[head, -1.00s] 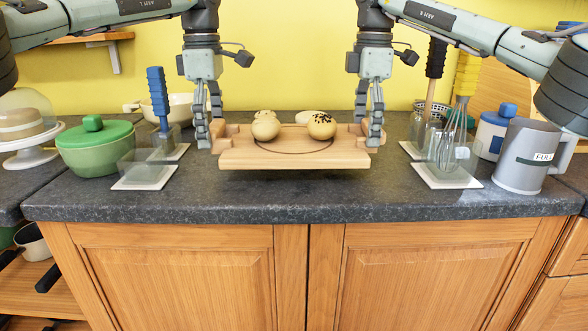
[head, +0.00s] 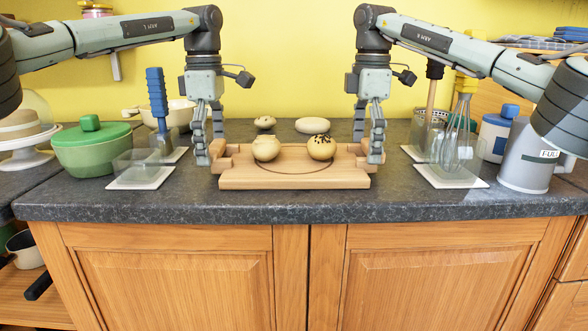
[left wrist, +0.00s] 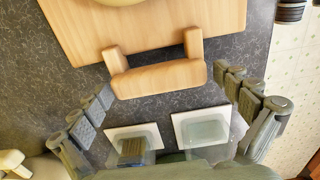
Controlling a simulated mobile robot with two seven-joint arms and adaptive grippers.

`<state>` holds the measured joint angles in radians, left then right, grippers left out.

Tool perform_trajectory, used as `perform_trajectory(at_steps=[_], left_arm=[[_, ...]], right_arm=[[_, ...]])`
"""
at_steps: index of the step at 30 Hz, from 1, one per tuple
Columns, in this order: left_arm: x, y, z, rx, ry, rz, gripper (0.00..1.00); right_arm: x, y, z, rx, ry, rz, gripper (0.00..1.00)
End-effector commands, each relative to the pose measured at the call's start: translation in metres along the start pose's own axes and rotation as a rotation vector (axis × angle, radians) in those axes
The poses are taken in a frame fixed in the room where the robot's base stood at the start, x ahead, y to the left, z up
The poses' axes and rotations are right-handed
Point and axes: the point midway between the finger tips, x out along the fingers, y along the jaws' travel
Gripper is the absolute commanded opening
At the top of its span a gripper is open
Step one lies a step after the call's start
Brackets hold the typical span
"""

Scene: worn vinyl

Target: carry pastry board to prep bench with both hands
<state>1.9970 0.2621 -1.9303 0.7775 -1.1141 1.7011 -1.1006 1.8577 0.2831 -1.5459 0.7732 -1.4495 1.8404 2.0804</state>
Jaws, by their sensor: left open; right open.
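The pastry board (head: 294,182) is a light wooden board with raised handles at both ends. It rests level on the dark prep bench (head: 294,206). Two round buns sit on it: a plain one (head: 266,148) on the left and a dark-topped one (head: 321,147) on the right. My left gripper (head: 208,148) is open at the board's left end. In the left wrist view the left handle (left wrist: 160,78) lies ahead, between the spread fingers (left wrist: 168,92), apart from them. My right gripper (head: 368,146) is open at the right end; its gap to the handle is unclear.
Left stand a green lidded pot (head: 92,148) and a clear holder (head: 143,168) on a white base. Right are a whisk (head: 456,140), another clear holder on a white base (head: 450,178) and a grey jug (head: 522,170). Another bun (head: 265,122) and a pale round thing (head: 312,125) lie behind the board.

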Motion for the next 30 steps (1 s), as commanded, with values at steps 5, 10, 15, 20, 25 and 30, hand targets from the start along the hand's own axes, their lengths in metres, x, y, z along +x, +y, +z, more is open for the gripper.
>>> perform_trajectory(at_steps=[5,10,15,20,25,30], left_arm=[[-0.006,0.001,0.0,-0.001,0.0,0.001,1.0],[-0.033,0.001,0.001,-0.002,-0.001,0.004,1.0],[-0.059,0.001,0.001,-0.002,0.0,0.002,1.0],[-0.072,0.0,0.001,-0.001,0.0,0.0,1.0],[-0.075,0.0,0.0,0.0,0.0,0.0,1.0],[-0.075,0.0,0.0,0.0,0.0,0.0,1.0]], right_arm=[[0.0,0.0,0.0,0.001,0.0,0.0,1.0],[0.0,0.0,0.001,0.001,0.0,0.0,1.0],[0.0,0.0,0.0,0.001,0.0,0.0,1.0],[-0.001,0.0,0.0,0.001,0.0,0.0,1.0],[-0.018,0.0,0.0,0.001,0.0,0.002,1.0],[-0.05,0.0,0.0,0.003,0.001,0.003,1.0]])
